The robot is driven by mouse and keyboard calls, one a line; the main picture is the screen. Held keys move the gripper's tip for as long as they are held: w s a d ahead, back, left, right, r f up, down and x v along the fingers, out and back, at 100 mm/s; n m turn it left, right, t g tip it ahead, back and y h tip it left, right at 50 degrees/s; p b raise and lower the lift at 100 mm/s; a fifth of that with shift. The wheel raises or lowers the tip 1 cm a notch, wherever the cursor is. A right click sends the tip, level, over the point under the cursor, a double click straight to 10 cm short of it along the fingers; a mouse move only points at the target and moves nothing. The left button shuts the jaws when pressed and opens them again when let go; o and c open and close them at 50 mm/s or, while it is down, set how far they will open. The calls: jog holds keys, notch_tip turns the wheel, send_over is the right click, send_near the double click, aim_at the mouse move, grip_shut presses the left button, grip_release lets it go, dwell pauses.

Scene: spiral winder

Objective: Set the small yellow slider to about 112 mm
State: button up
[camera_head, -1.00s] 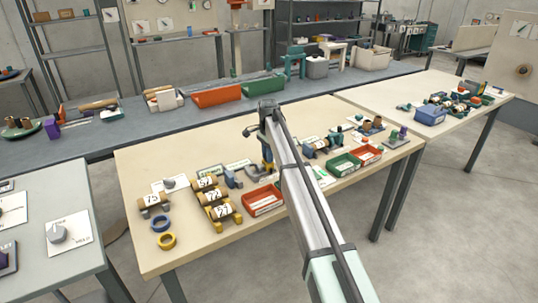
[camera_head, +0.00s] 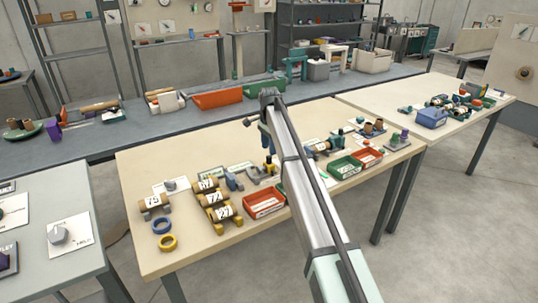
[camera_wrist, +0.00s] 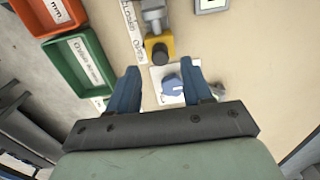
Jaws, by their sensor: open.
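A small yellow block with a dark round knob (camera_wrist: 159,48), which looks like the yellow slider, sits beside a white printed strip (camera_wrist: 133,28) in the wrist view. A grey metal part adjoins its far side. It also shows as a yellow piece in the head view (camera_head: 269,166), just left of my arm. My gripper (camera_wrist: 160,76) is open, with nothing held between its blue fingers. The yellow block lies beyond the fingertips in the wrist view. The strip's scale reading is too small to tell. In the head view my gripper (camera_head: 264,144) hangs above the table near the yellow piece.
A white card with a blue knob (camera_wrist: 172,84) shows between my fingers. A red tray (camera_wrist: 50,12) and a green tray (camera_wrist: 78,68) lie to the left in the wrist view. Numbered rollers (camera_head: 218,197) stand left in the head view. Bare table shows right of the card.

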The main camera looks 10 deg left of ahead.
notch_tip(320, 180, up, 8)
jog(key=shift+r, duration=0.25)
jog(key=shift+d+f, duration=0.1)
jog(key=s+d+f+n+g, duration=0.1)
jog(key=s+d+f+n, duration=0.3)
jog(key=s+d+f, duration=0.4)
jog(key=s+d+f+n+g, duration=0.1)
jog(key=s+d+f+n, duration=0.2)
jog(key=s+d+f, duration=0.6)
jog(key=s+d+f+g, duration=0.1)
jog(key=s+d+f, duration=0.4)
jog(key=f, duration=0.5)
jog(key=s+d+f+n+g, duration=0.1)
jog(key=s+d+f, duration=0.3)
jog(key=s+f, duration=0.4)
jog(key=s+d+f+g, duration=0.1)
jog(key=s+d+f, duration=0.35)
jog(key=f, duration=0.65)
jog(key=s+d+f, duration=0.3)
jog(key=s+f, duration=0.2)
jog(key=s, duration=0.5)
jog(key=s+d+f+g, duration=0.1)
jog(key=s+d+f, duration=0.2)
jog(key=s, duration=0.8)
jog(key=s+d+f+n, duration=0.1)
jog(key=s+d+f, duration=0.2)
jog(key=s+f, duration=0.4)
jog(key=s, duration=0.3)
jog(key=shift+s+g, duration=0.3)
jog(key=shift+g, duration=0.1)
